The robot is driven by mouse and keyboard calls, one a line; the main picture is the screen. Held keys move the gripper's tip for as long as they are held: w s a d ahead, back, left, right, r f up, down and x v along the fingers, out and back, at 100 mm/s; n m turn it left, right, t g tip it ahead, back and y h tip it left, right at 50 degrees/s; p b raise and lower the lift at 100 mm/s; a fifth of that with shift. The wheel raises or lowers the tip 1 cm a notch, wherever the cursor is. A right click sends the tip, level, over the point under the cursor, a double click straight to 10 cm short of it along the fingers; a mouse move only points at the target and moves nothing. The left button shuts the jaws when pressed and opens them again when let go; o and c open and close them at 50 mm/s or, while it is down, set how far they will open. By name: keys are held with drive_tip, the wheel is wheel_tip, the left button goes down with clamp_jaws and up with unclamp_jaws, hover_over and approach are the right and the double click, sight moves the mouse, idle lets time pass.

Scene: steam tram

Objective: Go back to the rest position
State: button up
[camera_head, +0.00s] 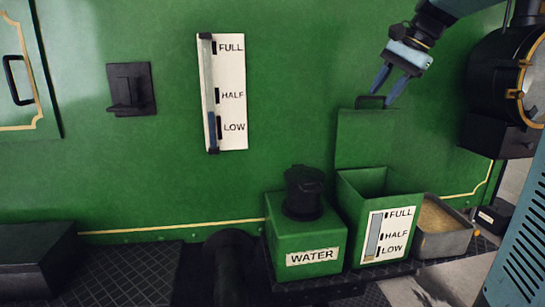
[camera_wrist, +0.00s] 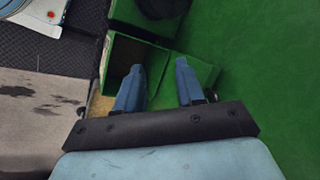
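My gripper (camera_head: 381,99) is in the upper right of the head view, in front of the green wall. Its two blue fingers are spread apart with nothing held between them. The fingertips are close to the dark handle (camera_head: 370,101) at the top of a raised green lid (camera_head: 366,140); I cannot tell whether they touch it. The lid stands upright behind an open green box (camera_head: 350,195) with a FULL/HALF/LOW gauge (camera_head: 388,235). In the wrist view, the open gripper (camera_wrist: 160,66) points down over the green box (camera_wrist: 123,55).
A green WATER box (camera_head: 285,235) with a black cap (camera_head: 303,190) stands left of the open box. A metal tray of sand (camera_head: 440,217) is at its right. A round black lamp (camera_head: 505,80) is at the far right. A gauge (camera_head: 222,90) and a black bracket (camera_head: 130,88) are on the wall.

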drive_tip(key=s+a+f+n+t+h, duration=0.1)
drive_tip(key=s+f+n, duration=0.3)
drive_tip(key=s+f, duration=0.5)
drive_tip(key=s+a+f+n+t+h, duration=0.1)
drive_tip(key=s+a+f+n+h, duration=0.1)
drive_tip(key=s+f+n, duration=0.3)
drive_tip(key=s+f+h, duration=0.1)
drive_tip(key=s+f, duration=0.3)
drive_tip(key=s, duration=0.5)
drive_tip(key=shift+s+a+t+h, duration=0.2)
drive_tip(key=shift+s+t+h, duration=0.1)
drive_tip(key=shift+s, duration=0.05)
drive_tip(key=shift+w+f, duration=0.15)
